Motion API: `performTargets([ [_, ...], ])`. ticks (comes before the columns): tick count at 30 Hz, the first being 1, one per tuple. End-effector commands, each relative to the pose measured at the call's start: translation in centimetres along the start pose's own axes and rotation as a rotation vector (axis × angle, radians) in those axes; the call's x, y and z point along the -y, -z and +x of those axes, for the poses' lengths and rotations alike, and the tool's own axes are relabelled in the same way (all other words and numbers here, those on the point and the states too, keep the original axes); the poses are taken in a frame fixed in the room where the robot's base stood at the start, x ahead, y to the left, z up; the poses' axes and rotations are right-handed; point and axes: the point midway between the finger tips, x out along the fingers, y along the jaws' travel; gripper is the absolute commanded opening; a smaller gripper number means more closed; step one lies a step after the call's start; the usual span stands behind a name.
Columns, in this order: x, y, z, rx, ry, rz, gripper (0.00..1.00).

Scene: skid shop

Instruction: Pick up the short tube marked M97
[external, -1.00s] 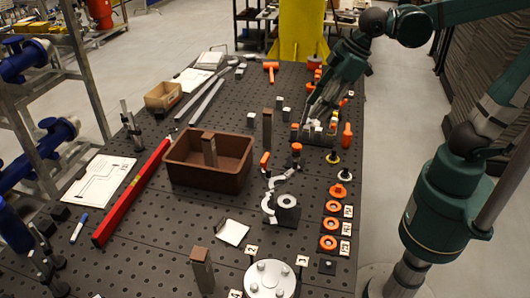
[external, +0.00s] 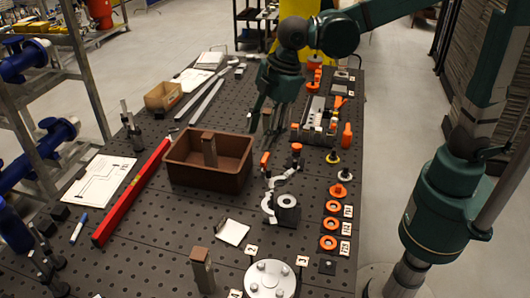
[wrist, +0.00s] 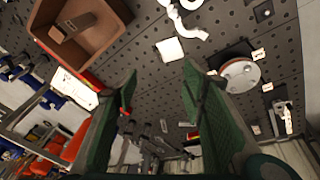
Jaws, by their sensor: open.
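My gripper (external: 264,118) hangs over the middle of the table, just behind the brown bin. One short square tube (external: 209,150) stands tilted inside the brown bin (external: 180,177); this tube (wrist: 78,24) and bin (wrist: 108,42) also show in the wrist view. Another short tube (external: 201,270) with a brown top stands at the front of the table. The upright tube seen earlier behind the bin is hidden by my gripper. No M97 marking is readable.
A grey clamp (external: 282,205) stands right of the bin. A round flange (external: 270,280) lies at the front. A tool holder (external: 316,125) and orange rings (external: 330,225) line the right side. A long red level (external: 131,193) lies left of the bin.

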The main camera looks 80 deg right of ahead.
Motion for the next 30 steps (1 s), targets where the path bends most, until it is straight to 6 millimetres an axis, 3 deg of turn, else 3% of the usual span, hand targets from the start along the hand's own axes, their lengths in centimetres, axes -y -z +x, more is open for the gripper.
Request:
performTargets([
  [14,2.6,9.4,6.5,0.058,0.069,-0.233,0.41],
  [30,8.0,18.6,15.4,0.119,0.151,-0.496,0.41],
])
